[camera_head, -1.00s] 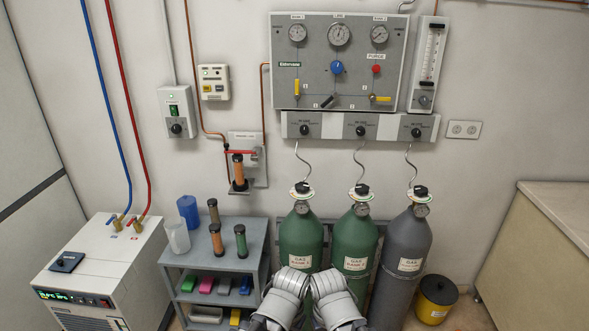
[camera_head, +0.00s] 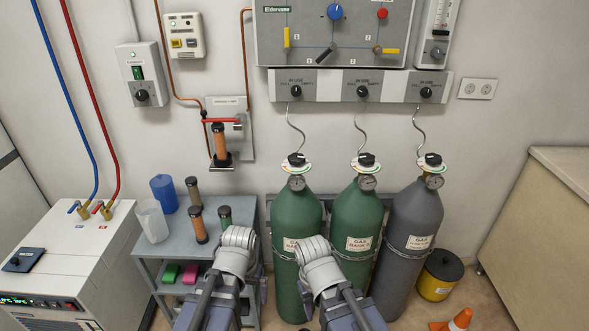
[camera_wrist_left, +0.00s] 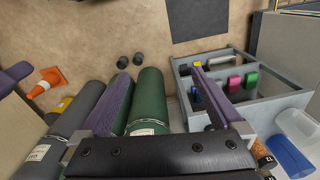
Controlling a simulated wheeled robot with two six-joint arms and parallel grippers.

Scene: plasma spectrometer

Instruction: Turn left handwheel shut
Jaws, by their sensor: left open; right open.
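The left handwheel (camera_head: 296,159) is a black knob over a pale round collar on top of the left green gas cylinder (camera_head: 305,215). A gauge sits just below it. Similar black handwheels top the middle green cylinder (camera_head: 357,205) and the grey cylinder (camera_head: 412,225). My left gripper (camera_wrist_left: 160,74) is open and empty in the left wrist view, with the cylinders and cart beyond its fingers. In the head view, my two arms stand low in front of the cylinders, well below the handwheels. Their fingertips are not visible there.
A grey cart (camera_head: 265,205) with tubes and cups stands left of the cylinders. A white chiller (camera_head: 75,255) is farther left. A yellow bucket (camera_head: 440,272) and an orange cone (camera_head: 460,319) are at right. Gas panel (camera_head: 335,35) and knob strip (camera_head: 325,87) hang above.

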